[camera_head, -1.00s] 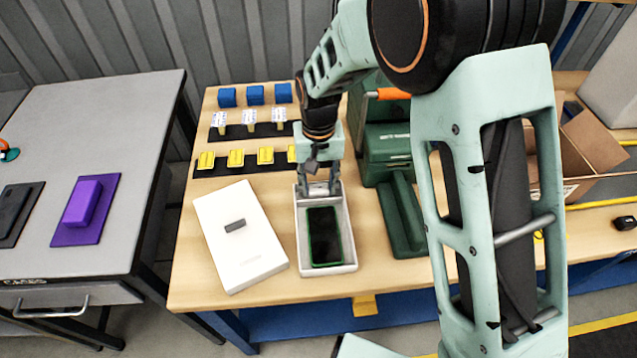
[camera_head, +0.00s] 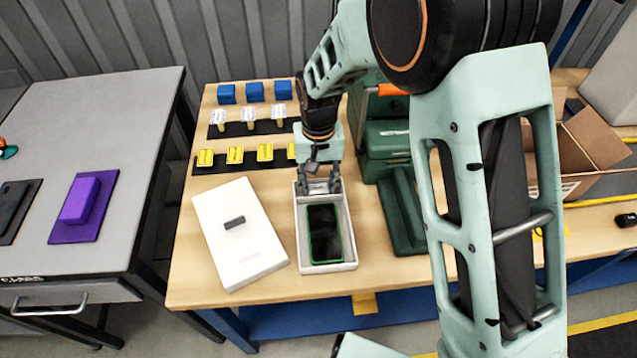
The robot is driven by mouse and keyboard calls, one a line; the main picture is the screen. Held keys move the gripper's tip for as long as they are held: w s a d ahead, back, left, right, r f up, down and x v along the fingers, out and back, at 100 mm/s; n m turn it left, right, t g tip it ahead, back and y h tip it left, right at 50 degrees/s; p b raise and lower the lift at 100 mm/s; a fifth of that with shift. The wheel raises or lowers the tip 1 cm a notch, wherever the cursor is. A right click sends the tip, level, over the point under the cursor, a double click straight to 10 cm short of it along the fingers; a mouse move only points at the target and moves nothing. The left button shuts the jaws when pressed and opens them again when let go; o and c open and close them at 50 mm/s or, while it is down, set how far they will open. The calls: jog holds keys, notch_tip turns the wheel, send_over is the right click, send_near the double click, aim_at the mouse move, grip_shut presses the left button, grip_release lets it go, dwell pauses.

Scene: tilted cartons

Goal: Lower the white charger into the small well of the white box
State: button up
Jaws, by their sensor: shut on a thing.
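The open white box (camera_head: 328,268) stands on the wooden table. A dark phone with a green edge (camera_head: 324,233) lies in its larger, near compartment. My gripper (camera_head: 320,190) points down at the far end of the box, over the small well. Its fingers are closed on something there. The white charger cannot be made out; the fingers and the pale box walls hide it. I cannot tell how deep the fingers are in the well.
A white lid (camera_head: 241,252) with a grey mark lies left of the box. A green toolbox (camera_head: 387,140) and a dark green piece (camera_head: 403,215) stand close on the right. Yellow blocks (camera_head: 236,155) and blue blocks (camera_head: 255,92) sit behind. An open cardboard carton (camera_head: 585,150) is farther right.

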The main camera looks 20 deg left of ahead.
dwell(0.3)
jog(key=o, duration=1.2)
jog(key=shift+c, duration=0.3)
jog(key=shift+c, duration=1)
jog(key=shift+r+p, duration=2.4)
jog(key=shift+r, duration=1.25)
